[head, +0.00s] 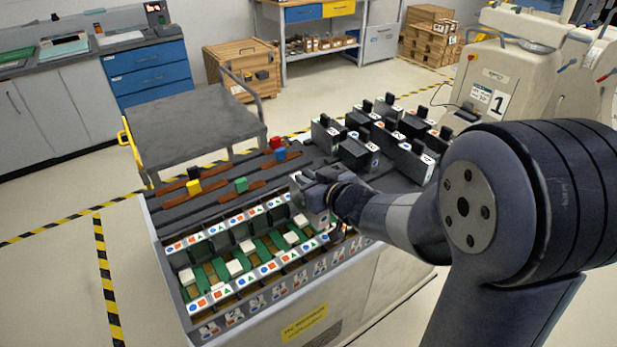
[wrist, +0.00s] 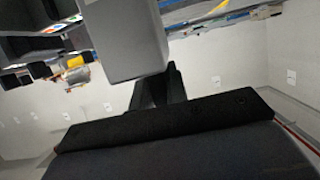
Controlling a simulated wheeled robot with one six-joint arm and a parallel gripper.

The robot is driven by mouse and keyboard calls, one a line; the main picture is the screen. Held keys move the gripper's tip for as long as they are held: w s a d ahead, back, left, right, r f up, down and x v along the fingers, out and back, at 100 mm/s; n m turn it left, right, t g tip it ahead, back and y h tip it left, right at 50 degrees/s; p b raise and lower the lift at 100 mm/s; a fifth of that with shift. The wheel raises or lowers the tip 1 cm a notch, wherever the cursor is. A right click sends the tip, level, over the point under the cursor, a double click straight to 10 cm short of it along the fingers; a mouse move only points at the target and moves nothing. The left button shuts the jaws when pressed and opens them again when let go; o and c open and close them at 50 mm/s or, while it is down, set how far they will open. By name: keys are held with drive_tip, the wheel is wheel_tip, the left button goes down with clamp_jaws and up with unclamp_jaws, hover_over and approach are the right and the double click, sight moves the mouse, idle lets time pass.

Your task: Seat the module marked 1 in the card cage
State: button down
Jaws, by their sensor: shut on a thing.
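The card cage (head: 203,303) is at the near side of the cart, with green boards, white blocks and rows of coloured symbol labels. My gripper (head: 312,187) is over the right end of the cage and shut on a grey module (head: 317,217). The module is upright, its lower part at the cage's right end; I cannot tell whether it touches the slot. Its mark cannot be read. In the wrist view, a grey block (wrist: 122,40), apparently the held module, fills the upper middle, with a dark finger (wrist: 168,88) beside it.
Several dark modules with white labels (head: 358,151) stand on the cart's back right. Coloured blocks, such as a green one (head: 240,184) and a red one (head: 277,143), sit on brown strips behind the cage. A grey trolley (head: 190,115) stands behind.

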drive_tip(key=shift+f+b, duration=2.05)
drive_tip(key=shift+f, duration=0.7)
drive_tip(key=c, duration=1.3)
unclamp_jaws()
drive_tip(key=p+v, duration=0.2)
drive_tip(key=v, duration=0.8)
drive_tip(key=shift+s+d, duration=0.25)
drive_tip(key=shift+s, duration=0.05)
